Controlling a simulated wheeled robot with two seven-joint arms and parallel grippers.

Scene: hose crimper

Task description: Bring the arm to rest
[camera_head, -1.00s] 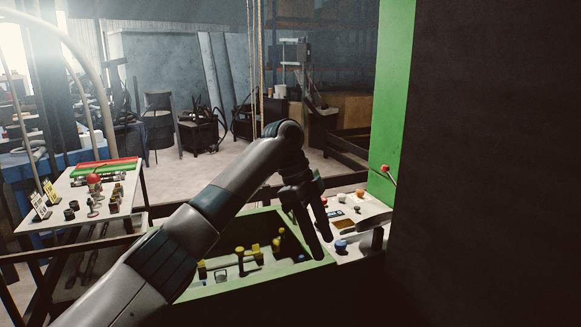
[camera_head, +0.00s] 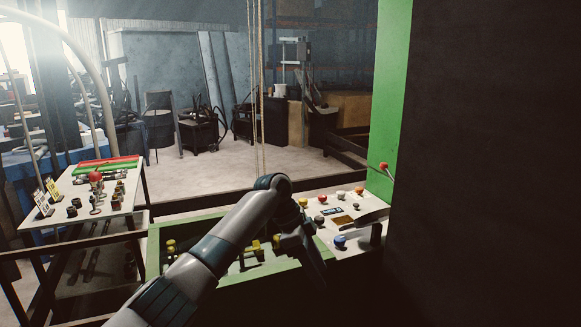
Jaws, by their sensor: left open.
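My left arm comes in from the lower left of the head view. Its gripper (camera_head: 309,262) hangs in front of the right end of the green tray (camera_head: 153,246), beside the white control panel (camera_head: 355,243). The gripper is open and I see nothing between its fingers. The fingers are dark and partly merge with the dark background. The arm hides part of the tray and the yellow parts (camera_head: 171,246) in it. My right gripper is not in view.
A white side table (camera_head: 125,198) with small fittings stands at the left. A green post (camera_head: 389,90) and a large dark wall (camera_head: 490,160) close off the right. Open floor lies behind.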

